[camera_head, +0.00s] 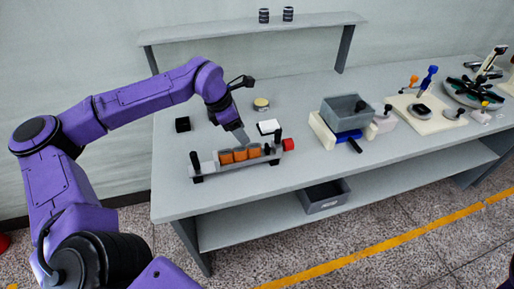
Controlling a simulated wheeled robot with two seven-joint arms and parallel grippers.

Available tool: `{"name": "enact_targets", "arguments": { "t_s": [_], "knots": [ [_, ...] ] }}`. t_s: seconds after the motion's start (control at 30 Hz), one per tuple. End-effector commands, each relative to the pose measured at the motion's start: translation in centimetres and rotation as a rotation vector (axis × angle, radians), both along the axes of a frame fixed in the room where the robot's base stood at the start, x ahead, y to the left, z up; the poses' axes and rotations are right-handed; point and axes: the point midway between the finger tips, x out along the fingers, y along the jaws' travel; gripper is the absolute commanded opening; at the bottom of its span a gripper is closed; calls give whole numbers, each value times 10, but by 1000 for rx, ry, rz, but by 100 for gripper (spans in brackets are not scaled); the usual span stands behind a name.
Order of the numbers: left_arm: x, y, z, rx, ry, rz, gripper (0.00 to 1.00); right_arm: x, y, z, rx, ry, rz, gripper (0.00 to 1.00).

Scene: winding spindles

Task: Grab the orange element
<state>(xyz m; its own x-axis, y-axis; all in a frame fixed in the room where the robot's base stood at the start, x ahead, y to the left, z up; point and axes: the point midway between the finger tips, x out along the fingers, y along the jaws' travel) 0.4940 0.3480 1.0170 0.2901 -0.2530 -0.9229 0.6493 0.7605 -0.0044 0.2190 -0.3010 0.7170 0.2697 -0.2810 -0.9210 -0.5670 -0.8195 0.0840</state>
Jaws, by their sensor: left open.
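My left gripper (241,136) reaches in from the left and points down just above and behind the orange elements. It is open, and I see nothing held in it. Its fingertips are small in the view, and I cannot tell whether they touch an element. My right gripper is not in view.
A white square (268,127), a black block (182,124) and a round tin (261,104) lie nearby. A grey bin (345,108) stands to the right. The bench front left is clear.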

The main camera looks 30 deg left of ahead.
Motion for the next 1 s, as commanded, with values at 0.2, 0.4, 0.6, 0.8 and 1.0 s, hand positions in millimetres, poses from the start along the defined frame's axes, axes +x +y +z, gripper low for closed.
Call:
{"name": "enact_targets", "arguments": {
  "t_s": [0.2,0.4,0.6,0.8,1.0],
  "knots": [
    [10,-12,-24,4,4,-9,56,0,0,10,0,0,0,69],
    [21,-23,-56,5,4,-5,56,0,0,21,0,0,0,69],
    [23,-24,-65,4,-2,-3,56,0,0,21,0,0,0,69],
    [23,-23,-65,5,-1,-3,24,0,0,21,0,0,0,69],
    [23,-23,-65,5,-1,-3,0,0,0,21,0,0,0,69]
  ]
}}
